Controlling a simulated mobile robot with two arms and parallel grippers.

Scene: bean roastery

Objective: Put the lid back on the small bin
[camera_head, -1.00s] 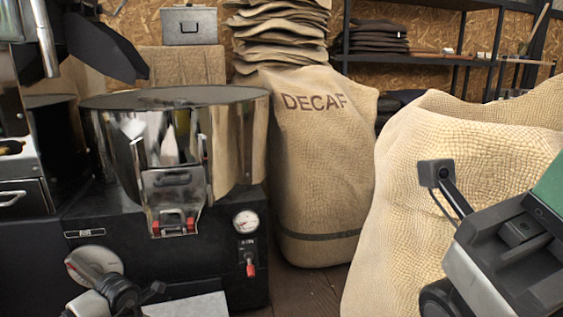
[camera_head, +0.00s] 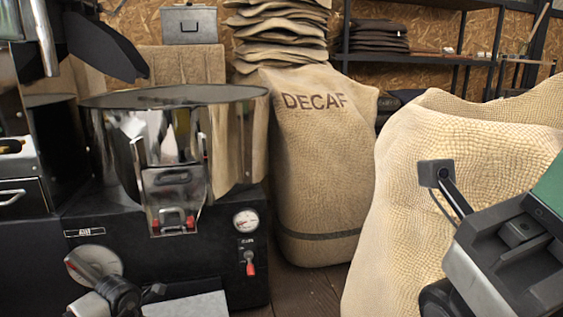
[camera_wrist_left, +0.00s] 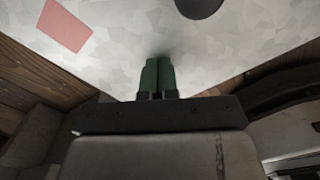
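No small bin or separate lid can be made out for certain. In the left wrist view a mottled grey metal surface (camera_wrist_left: 240,50) fills the upper part, with a pink-red patch (camera_wrist_left: 66,26) and the edge of a dark round shape (camera_wrist_left: 199,6) on it. My left gripper (camera_wrist_left: 158,62) has its two green fingers together, with nothing visible between them. Their tips are at or just above this surface; contact cannot be told. My right gripper (camera_head: 549,187) is cut off at the right edge of the head view, only part of a green finger showing.
A roasting machine with a shiny round drum (camera_head: 175,98) and a gauge (camera_head: 245,220) stands at left. A DECAF sack (camera_head: 318,165) stands in the middle, and another large sack (camera_head: 410,200) is at right behind my right arm. A grey metal box (camera_head: 190,25) sits at the back.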

